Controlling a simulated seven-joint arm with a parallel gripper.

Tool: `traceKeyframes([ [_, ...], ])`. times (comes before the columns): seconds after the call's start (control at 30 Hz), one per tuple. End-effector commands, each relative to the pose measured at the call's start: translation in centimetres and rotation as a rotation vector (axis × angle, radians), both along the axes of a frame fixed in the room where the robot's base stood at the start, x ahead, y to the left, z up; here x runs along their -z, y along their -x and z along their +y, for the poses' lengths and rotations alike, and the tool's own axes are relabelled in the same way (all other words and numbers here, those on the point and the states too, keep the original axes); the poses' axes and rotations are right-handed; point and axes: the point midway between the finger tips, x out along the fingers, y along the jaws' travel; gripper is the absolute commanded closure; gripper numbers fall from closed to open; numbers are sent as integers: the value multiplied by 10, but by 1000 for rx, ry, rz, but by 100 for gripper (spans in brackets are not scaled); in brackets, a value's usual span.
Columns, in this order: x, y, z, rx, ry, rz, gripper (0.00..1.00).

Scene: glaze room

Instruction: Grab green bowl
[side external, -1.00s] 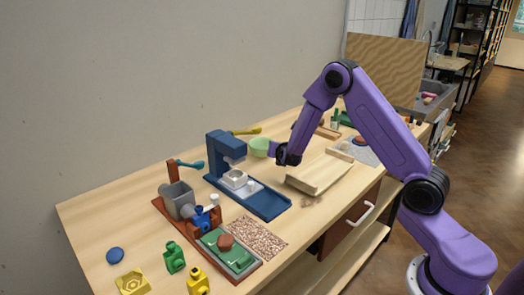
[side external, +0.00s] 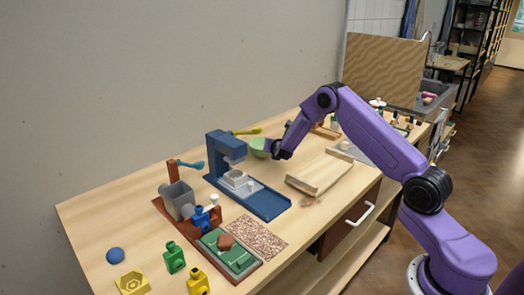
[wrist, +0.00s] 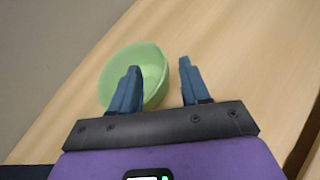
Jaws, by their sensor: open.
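The light green bowl (side external: 258,145) stands on the wooden table near the wall, behind the blue press. In the wrist view the bowl (wrist: 149,53) is large and its inside looks empty. My gripper (wrist: 160,75) is open. Its left finger overlaps the bowl in the picture, and its right finger is just outside the bowl's right rim, so the rim runs between them. I cannot tell whether either finger touches the bowl. In the side view my gripper (side external: 271,148) is close against the bowl's right side, and its fingertips are hard to make out.
The blue press (side external: 262,201) stands in front of the bowl. A yellow-handled tool (side external: 247,131) lies behind it. A pale wooden tray (side external: 320,175) is to the right. Bare table lies right of the bowl in the wrist view.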

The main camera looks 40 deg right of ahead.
Motion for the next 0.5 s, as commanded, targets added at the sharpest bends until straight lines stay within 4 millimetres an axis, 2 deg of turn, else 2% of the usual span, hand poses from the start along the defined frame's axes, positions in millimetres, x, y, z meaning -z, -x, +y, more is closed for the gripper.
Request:
traceKeyframes([
  [0.23, 11, -21, -18, 3, -1, 0, 54],
  [0.5, 14, -28, -23, 1, -1, 0, 54],
])
